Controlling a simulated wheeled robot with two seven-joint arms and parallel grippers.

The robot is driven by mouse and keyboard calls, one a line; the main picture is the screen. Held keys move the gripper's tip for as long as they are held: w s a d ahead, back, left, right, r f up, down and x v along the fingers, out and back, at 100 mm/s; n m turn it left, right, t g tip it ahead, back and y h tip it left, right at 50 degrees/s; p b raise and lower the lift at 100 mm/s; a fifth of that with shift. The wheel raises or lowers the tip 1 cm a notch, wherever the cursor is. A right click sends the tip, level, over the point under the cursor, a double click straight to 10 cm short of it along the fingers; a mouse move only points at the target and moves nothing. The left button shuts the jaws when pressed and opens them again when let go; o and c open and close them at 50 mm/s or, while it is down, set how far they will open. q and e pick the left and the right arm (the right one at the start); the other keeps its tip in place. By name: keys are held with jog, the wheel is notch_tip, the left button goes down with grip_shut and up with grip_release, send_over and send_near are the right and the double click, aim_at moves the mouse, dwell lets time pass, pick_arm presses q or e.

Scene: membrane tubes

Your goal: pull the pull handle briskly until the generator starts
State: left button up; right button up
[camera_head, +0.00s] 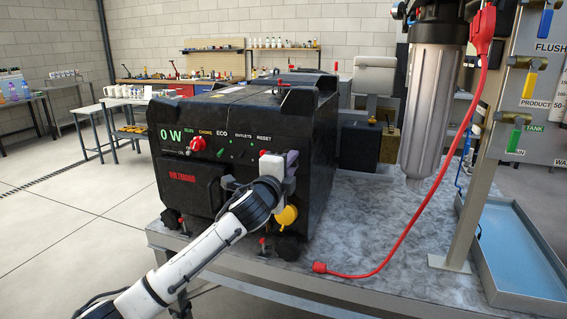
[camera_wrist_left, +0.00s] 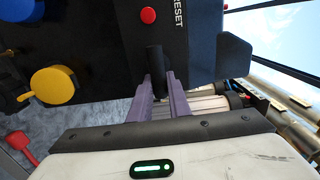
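The black generator (camera_head: 225,130) stands on the table, its front panel facing me, with "0 W" on its display (camera_head: 170,134). My left gripper (camera_head: 290,162) is at the right part of its front, below the RESET label. In the left wrist view, the purple fingers (camera_wrist_left: 160,82) lie either side of the dark pull handle (camera_wrist_left: 154,62) and look closed on it, close to the panel. In the head view the gripper hides the handle. No cord is visible between handle and generator. My right gripper is in neither view.
A yellow cap (camera_head: 285,217) sits just below my left gripper, and a red choke knob (camera_head: 197,145) to its left. A clear filter housing (camera_head: 433,105) hangs at the right. A red cable (camera_head: 412,225) lies on the grey table (camera_head: 345,215); a blue tray (camera_head: 515,245) stands farther right.

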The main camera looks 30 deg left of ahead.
pick_arm(q)
jog(key=o, duration=0.7)
jog(key=v, duration=0.9)
